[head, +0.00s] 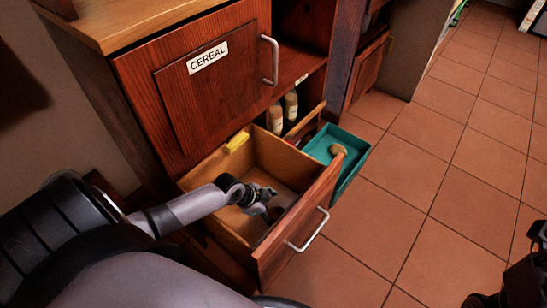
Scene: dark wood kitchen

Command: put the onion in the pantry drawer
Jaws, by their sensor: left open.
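The wooden drawer (291,157) below the cereal cupboard is pulled out, with its metal handle facing right. My left gripper (270,204) is open, reaching down inside this drawer. Something small and dark lies by its fingertips, too unclear to name. A round tan-brown thing that looks like the onion (338,149) shows at the teal tray (350,177), just behind the drawer front; the drawer front may hide part of it. Dark parts of my right arm and gripper (510,285) show at the lower right edge, with the jaws unclear.
A yellow block (237,141) is at the drawer's back left edge. The cupboard door labelled CEREAL (215,85) is shut above. Bottles (290,105) stand on the low shelf behind the drawer. The tiled floor (440,190) to the right is clear.

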